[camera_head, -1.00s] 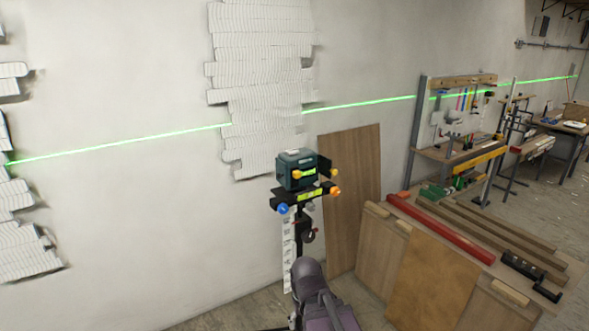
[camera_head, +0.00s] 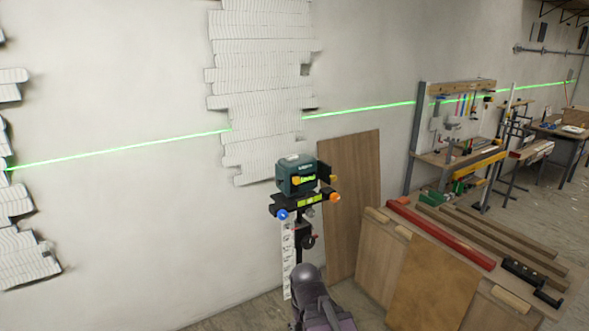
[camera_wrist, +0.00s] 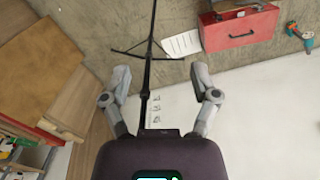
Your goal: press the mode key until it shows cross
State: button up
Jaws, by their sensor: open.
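A teal laser level (camera_head: 297,176) sits on a black mount with orange and blue knobs, on a thin stand, in front of the wall in the head view. It casts one near-level green line (camera_head: 110,149) across the wall; no upright line shows, so I see no cross. The mode key is too small to make out. My arm comes up from the bottom below the level in the head view. In the wrist view my gripper (camera_wrist: 160,72) is open, fingers apart and empty. The black stand (camera_wrist: 146,60) shows between and beyond them. The level itself is not clear there.
A wood panel (camera_head: 350,195) leans on the wall right of the level. A workbench (camera_head: 430,260) with a red beam (camera_head: 440,231) stands at the right. In the wrist view a red toolbox (camera_wrist: 240,28) and a paper sheet (camera_wrist: 182,43) lie on the floor.

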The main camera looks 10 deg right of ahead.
grip_shut()
dwell(1.2)
